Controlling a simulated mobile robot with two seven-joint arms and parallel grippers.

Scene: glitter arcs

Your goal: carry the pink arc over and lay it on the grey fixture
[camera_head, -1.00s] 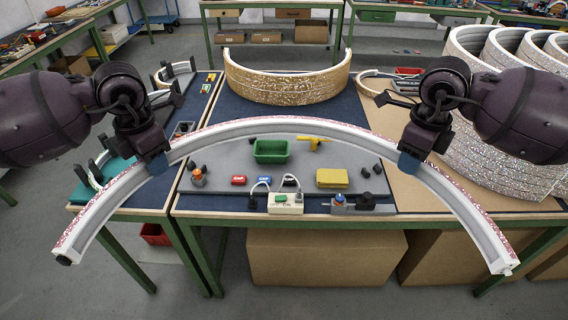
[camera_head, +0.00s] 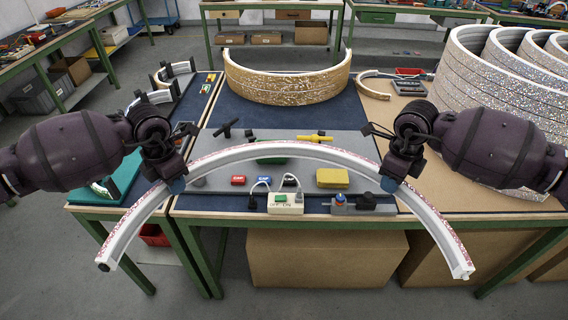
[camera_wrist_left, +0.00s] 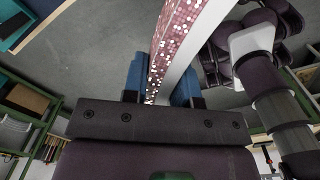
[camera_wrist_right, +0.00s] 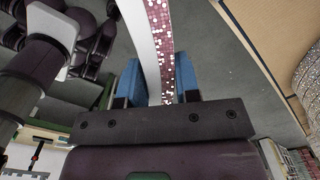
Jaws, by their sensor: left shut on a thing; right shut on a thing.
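The pink arc (camera_head: 283,149) is a long white curved strip with a pink glitter face. It hangs in the air in front of and over the near edge of the middle table, its ends bowed toward me. My left gripper (camera_head: 172,184) is shut on its left part, and the arc shows between the blue fingers in the left wrist view (camera_wrist_left: 165,75). My right gripper (camera_head: 391,182) is shut on its right part, also seen in the right wrist view (camera_wrist_right: 162,80). The grey fixture (camera_head: 355,145) lies flat on the table behind the arc, partly hidden by it.
A gold glitter arc (camera_head: 290,82) stands behind. Large glitter rings (camera_head: 485,95) stand at the right. A teal mat (camera_head: 118,180) lies at the left. Cardboard boxes (camera_head: 325,258) are under the table.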

